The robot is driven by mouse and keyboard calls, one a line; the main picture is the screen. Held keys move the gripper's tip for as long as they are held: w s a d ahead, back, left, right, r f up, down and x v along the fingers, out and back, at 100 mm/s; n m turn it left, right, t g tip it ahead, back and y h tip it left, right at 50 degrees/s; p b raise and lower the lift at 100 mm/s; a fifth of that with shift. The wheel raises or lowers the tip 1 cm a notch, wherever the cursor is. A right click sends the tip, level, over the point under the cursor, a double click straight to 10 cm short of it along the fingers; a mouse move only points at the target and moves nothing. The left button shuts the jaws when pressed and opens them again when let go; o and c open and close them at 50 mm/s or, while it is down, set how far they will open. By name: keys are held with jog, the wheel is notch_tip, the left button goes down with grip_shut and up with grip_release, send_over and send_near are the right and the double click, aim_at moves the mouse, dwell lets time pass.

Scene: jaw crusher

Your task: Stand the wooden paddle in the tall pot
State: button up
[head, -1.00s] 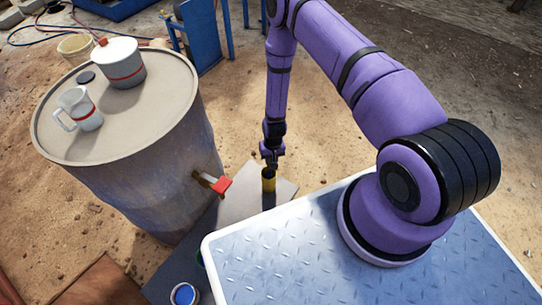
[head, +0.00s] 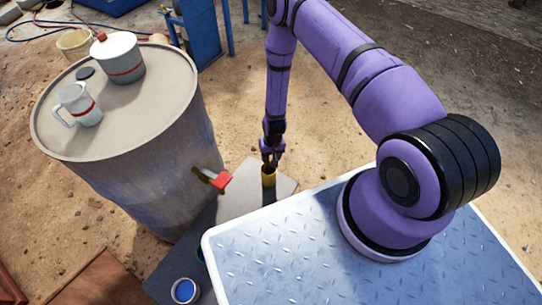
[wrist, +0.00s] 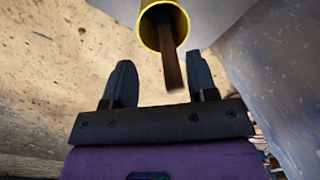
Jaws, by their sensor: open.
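The tall pot (head: 268,178) is a yellow cylinder standing on a grey board beside the drum. In the wrist view, its yellow rim (wrist: 142,34) and dark inside show at the top. The wooden paddle (wrist: 172,65) is a dark brown strip with one end inside the pot. Its other part sticks out over the rim toward my gripper, leaning to one side in that view. My gripper (wrist: 160,66) is open, with the paddle between its two separated fingers, nearer the right one. In the head view my gripper (head: 271,157) is just above the pot. The paddle's lower end is hidden.
A large drum (head: 130,185) stands left of the pot, with a red-handled tap (head: 221,180) sticking out toward it. A lidded pot (head: 117,62) and a mug (head: 77,104) stand on the drum. A blue-topped can (head: 185,291) is at the front.

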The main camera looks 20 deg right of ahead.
notch_tip(320, 180, up, 11)
jog(key=d, duration=0.1)
jog(key=shift+w+f, duration=0.15)
jog(key=shift+w, duration=0.2)
dwell(0.6)
jog(key=w+d+r+t, duration=0.1)
jog(key=w+r, duration=0.2)
jog(key=r, duration=0.7)
jog(key=w+r, duration=0.3)
jog(key=r, duration=0.7)
jog(key=s+d+r+n+t, duration=0.1)
jog(key=s+r+t, duration=0.15)
jog(key=r, duration=1.65)
jog(key=s+d+r, duration=0.1)
jog(key=s+r, duration=1.1)
jog(key=r, duration=0.4)
jog(key=s+r, duration=0.2)
jog(key=s, duration=0.3)
jog(key=s+d+r+t, duration=0.1)
jog(key=s+r, duration=0.2)
jog(key=s, duration=0.3)
jog(key=s+r+t+h, duration=0.1)
jog(key=s+r, duration=0.1)
jog(key=s, duration=0.3)
jog(key=shift+s+d+r+n, duration=0.25)
jog(key=shift+d+r+n, duration=0.05)
jog(key=shift+n, duration=0.1)
jog(key=shift+t, duration=0.25)
